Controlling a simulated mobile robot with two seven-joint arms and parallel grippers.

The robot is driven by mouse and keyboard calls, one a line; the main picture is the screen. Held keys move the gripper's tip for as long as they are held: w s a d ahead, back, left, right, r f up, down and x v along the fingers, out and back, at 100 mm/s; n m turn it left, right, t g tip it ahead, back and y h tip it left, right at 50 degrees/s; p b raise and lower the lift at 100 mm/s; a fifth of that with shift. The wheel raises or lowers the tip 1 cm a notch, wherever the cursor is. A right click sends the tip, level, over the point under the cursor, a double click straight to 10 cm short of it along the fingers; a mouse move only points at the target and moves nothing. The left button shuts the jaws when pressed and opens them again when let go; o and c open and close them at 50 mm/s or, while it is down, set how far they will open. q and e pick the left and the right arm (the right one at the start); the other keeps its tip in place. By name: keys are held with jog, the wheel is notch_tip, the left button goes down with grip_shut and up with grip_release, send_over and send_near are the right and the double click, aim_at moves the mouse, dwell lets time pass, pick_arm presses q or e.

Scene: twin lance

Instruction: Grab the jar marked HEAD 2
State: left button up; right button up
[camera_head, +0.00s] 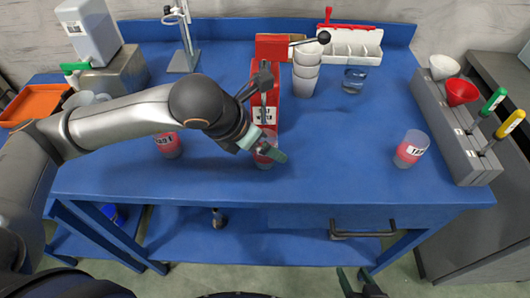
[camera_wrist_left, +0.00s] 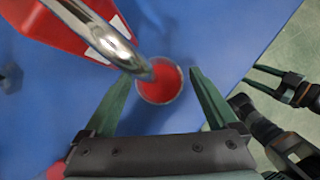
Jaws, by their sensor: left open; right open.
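A clear jar with red contents (camera_head: 262,158) stands on the blue bench in front of the red press-like stand (camera_head: 271,104). The arm hides much of it, and its label cannot be read. My left gripper (camera_head: 265,147) is open over this jar. In the left wrist view the jar (camera_wrist_left: 160,84) shows from above, between the spread fingers (camera_wrist_left: 159,75). A similar jar (camera_head: 168,146) stands to the left, and another (camera_head: 411,149) to the right; their labels are too small to read surely. My right gripper (camera_head: 357,278) is open and empty, low in front of the bench.
A chrome curved bar (camera_wrist_left: 105,38) crosses close above the jar in the left wrist view. A grey rack (camera_head: 455,130) is at right. The bench between the middle and right jars is clear.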

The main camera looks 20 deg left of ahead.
pick_arm(q)
jog(key=shift+w+d+f, duration=0.1)
jog(key=shift+w+f, duration=0.05)
jog(key=shift+f, duration=0.25)
jog(key=c, duration=1.4)
jog(key=shift+r, duration=0.2)
jog(key=shift+c, duration=0.2)
